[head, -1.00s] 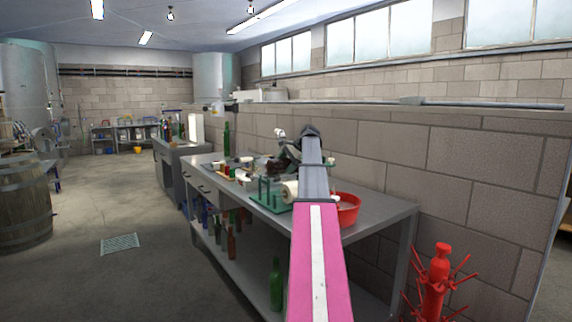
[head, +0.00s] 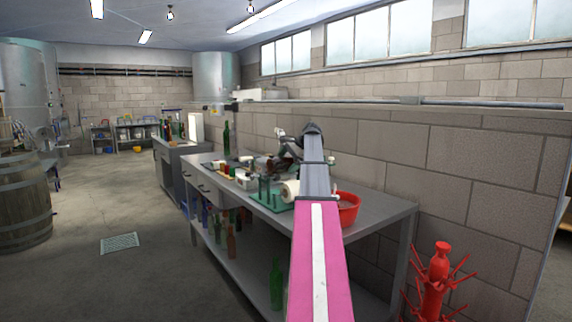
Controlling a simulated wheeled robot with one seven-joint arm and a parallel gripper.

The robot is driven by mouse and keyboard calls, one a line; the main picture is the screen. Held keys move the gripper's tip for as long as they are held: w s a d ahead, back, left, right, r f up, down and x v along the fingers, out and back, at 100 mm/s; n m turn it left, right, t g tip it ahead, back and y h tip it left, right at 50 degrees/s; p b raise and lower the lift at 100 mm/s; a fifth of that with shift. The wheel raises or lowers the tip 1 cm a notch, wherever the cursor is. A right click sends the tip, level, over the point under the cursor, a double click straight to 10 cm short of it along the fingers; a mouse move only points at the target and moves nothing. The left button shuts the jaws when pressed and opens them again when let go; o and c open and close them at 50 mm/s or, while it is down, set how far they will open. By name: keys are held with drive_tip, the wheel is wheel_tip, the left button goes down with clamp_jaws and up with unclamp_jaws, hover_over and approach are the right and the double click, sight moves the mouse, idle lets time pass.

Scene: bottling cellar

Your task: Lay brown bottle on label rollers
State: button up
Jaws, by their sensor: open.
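A green metal stand with a white roll (head: 290,190), which looks like the label roller device (head: 266,203), sits near the front edge of the steel workbench. A reddish-brown bottle (head: 231,243) stands on the bench's lower shelf among other bottles; I cannot tell whether it is the task's bottle. My arm reaches over the bench, and my gripper (head: 270,166) is a small dark shape behind the roller device. It is open, and I see no bottle in it. Its fingertips are hard to make out among the bench items.
A red bowl (head: 347,208) sits right of the rollers. A green bottle (head: 226,139) stands farther back on the workbench (head: 375,212). Another green bottle (head: 276,285) is on the lower shelf. A red pronged rack (head: 438,275) stands at right. The floor left of the bench is clear around a drain grate.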

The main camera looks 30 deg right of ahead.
drive_tip(key=v, duration=0.9)
drive_tip(key=shift+r, duration=0.2)
drive_tip(key=shift+s, duration=0.1)
